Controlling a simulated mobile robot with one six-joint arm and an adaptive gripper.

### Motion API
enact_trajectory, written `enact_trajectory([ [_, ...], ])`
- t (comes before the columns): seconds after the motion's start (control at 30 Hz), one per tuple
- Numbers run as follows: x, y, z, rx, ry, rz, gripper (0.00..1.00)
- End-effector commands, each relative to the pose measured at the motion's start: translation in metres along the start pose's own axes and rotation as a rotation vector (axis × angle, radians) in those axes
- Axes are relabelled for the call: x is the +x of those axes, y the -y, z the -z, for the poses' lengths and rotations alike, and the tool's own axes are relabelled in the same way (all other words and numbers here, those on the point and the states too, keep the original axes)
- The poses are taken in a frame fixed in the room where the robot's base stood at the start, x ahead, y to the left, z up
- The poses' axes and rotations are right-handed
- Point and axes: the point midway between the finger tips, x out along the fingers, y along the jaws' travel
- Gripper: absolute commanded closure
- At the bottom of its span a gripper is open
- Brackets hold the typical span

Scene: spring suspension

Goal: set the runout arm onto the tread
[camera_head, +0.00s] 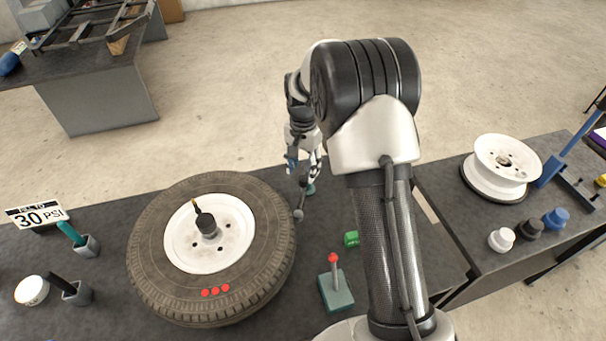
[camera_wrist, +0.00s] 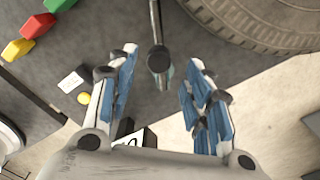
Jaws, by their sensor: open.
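The tire (camera_head: 150,235) lies flat on the dark bench around a white wheel (camera_head: 230,245). Its tread also shows at the upper right of the wrist view (camera_wrist: 265,20). The runout arm (camera_head: 299,214) is a dark rod with a round end, beside the tire's right edge; whether it touches the tread I cannot tell. In the wrist view a dark rod with a round knob (camera_wrist: 158,59), apparently the same gauge, points down between my fingers. My gripper (camera_head: 304,168) is open above a small teal part (camera_head: 311,188), with its fingers (camera_wrist: 160,88) apart on both sides of the knob.
A red-knobbed lever on a teal block (camera_head: 337,291) and a green piece (camera_head: 351,239) stand right of the tire. Cups (camera_head: 87,246) and a "30 PSI" sign (camera_head: 37,215) are at left. A bare white rim (camera_head: 505,160) sits on the right bench.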

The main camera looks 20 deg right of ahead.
Motion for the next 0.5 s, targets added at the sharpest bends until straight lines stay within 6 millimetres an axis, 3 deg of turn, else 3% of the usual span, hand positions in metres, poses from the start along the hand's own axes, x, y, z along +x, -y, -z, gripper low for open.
enact_trajectory([
  [0.2, -0.048, 0.001, 0.001, 0.000, -0.003, 0.003, 0.54],
  [0.5, -0.080, 0.000, 0.000, 0.000, 0.000, 0.000, 0.54],
])
